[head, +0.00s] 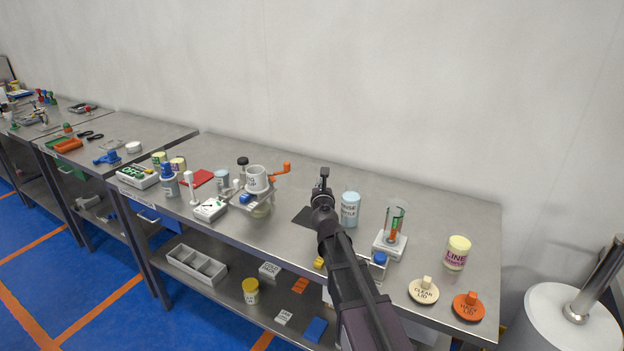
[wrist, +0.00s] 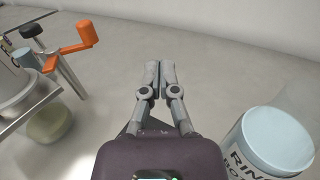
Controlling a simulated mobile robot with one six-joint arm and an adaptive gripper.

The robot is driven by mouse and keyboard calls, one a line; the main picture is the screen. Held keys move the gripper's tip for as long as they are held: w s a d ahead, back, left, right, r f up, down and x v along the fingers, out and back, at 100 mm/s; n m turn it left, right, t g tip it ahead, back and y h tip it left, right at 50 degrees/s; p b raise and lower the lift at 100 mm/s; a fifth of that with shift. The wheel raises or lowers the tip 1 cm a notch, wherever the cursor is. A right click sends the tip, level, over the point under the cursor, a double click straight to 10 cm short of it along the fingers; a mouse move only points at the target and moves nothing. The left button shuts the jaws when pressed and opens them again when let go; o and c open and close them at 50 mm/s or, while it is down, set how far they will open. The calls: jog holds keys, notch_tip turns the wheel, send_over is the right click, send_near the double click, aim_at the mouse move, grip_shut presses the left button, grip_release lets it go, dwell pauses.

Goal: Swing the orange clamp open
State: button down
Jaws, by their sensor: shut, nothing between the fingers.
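The orange clamp (head: 281,169) sticks out to the right of a grey-white cylindrical holder on the table's left half. In the wrist view the orange clamp (wrist: 74,46) is at the upper left, an angled arm with an upright knob at its far end. My gripper (head: 324,172) is above the table, to the right of the clamp and apart from it. In the wrist view my gripper (wrist: 153,66) has its fingers together with nothing between them. No part of the clamp is hidden by my gripper.
A blue-white rinse bottle (head: 349,209) stands close to the right of my gripper; it also shows in the wrist view (wrist: 262,150). A beaker (head: 393,222) with tubes stands farther right. A black mat (head: 303,217) lies left of my arm. The wall (head: 400,90) is behind.

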jog(key=shift+s+d, duration=0.35)
jog(key=shift+s, duration=0.15)
jog(key=h, duration=0.1)
send_near(287, 168)
jog(key=s, duration=0.6)
jog(key=shift+s+a+r+m, duration=0.1)
jog(key=shift+s+a+m, duration=0.05)
jog(key=shift+a+m, duration=0.2)
jog(key=w, duration=0.4)
jog(key=w+d, duration=0.1)
jog(key=w, duration=0.9)
jog(key=shift+d, duration=0.3)
